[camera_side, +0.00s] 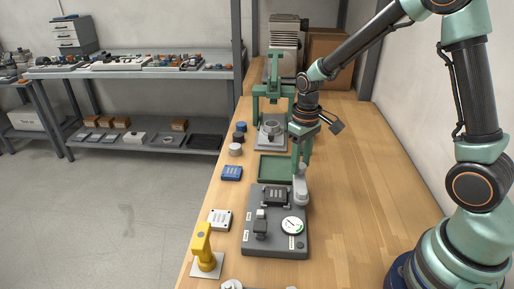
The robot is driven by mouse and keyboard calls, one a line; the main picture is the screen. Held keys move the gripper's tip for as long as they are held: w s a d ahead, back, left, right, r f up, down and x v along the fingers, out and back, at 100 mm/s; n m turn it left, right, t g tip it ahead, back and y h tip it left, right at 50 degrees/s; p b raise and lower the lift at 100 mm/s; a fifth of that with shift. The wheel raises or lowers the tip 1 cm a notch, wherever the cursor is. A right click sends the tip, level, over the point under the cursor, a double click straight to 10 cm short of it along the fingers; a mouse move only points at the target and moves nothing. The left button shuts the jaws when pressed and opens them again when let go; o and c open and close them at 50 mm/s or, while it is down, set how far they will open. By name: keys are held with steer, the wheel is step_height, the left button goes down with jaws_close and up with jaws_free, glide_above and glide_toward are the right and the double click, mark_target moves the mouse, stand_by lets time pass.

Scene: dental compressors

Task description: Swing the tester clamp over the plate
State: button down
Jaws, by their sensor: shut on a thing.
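The tester (272,243) is a dark grey box on the wooden bench, with a round white dial gauge (293,225) and a small dark lever block. A dark plate (275,196) with small light marks lies on the far part of its top. The tester clamp (301,188) is a light grey arm on a round pivot at the tester's far right corner. It points away from me, beside the plate and not over it. My gripper (301,166) reaches down from above with green fingers shut on the clamp's far end. The fingertips partly hide that end.
A green tray (263,173) lies just behind the tester. A green press frame (268,91) stands farther back. A blue block (231,173), a white block (220,217) and a yellow upright device (203,246) line the left edge. The bench right of the tester is clear.

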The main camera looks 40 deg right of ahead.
steer(key=m, duration=0.4)
steer(key=shift+m, duration=0.3)
steer(key=shift+r+m, duration=0.1)
steer(key=shift+m, duration=2.2)
steer(key=shift+w, duration=0.1)
steer(key=shift+c, duration=2.3)
jaws_free()
step_height(320, 180, up, 12)
